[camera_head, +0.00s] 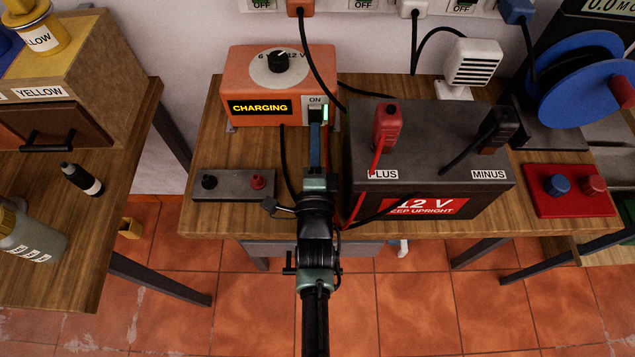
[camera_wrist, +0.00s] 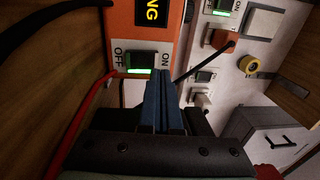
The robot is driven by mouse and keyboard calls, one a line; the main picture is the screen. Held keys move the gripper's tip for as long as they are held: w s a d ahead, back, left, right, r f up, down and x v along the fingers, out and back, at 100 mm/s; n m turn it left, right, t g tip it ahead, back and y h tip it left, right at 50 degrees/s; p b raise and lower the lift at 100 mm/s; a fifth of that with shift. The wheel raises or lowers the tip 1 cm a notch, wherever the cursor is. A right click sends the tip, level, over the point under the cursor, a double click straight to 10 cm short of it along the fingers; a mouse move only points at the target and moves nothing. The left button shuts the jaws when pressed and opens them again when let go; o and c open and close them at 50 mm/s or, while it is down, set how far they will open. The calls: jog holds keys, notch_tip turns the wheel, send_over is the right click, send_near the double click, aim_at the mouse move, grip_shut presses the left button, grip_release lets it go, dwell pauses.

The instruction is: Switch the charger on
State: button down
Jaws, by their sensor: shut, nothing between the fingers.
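The charger (camera_head: 240,88) is an orange box at the back of the middle table. Its lit display (camera_head: 260,107) reads CHARGING. Its dial (camera_head: 279,62) sits on top between 6 V and 12 V. Its rocker switch (camera_head: 317,114), under an ON label, shows a green light; the light also shows in the wrist view (camera_wrist: 138,70), between OFF and ON. My gripper (camera_head: 316,130) has its blue fingers shut and empty, with the tips at the switch; in the wrist view (camera_wrist: 160,76) they are beside its ON end. Whether they touch it I cannot tell.
A dark 12 V battery (camera_head: 430,150) stands right of my gripper, with a red clamp (camera_head: 387,124) at PLUS and a black clamp (camera_head: 497,130) at MINUS. Cables hang around the charger. A grey terminal block (camera_head: 233,184) lies in front left. Sockets line the wall behind.

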jog(key=s+r, duration=0.1)
jog(key=s, duration=0.8)
jog(key=shift+s+r, duration=0.2)
jog(key=shift+s, duration=0.15)
jog(key=shift+s, duration=0.1)
